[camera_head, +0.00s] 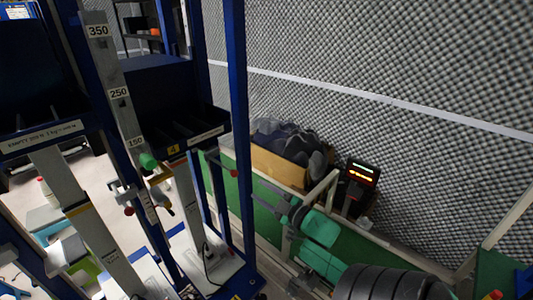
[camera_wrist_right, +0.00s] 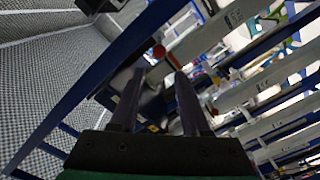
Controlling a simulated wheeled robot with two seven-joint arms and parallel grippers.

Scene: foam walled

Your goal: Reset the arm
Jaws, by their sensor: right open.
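My right gripper (camera_head: 266,196) is right of the blue rack post in the head view, its dark fingers pointing left toward the post. The right wrist view shows the two fingers of this gripper (camera_wrist_right: 159,80) apart, with nothing held between them. A green part of my right arm (camera_head: 320,228) shows behind the fingers. My left gripper is not in view.
A blue rack post (camera_head: 238,120) with a red knob (camera_head: 234,173) stands close left of the gripper. Shelves with dark bins (camera_head: 190,135) fill the left. Behind are a cardboard box (camera_head: 278,167), a lit display (camera_head: 361,173) and a grey foam wall (camera_head: 400,70).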

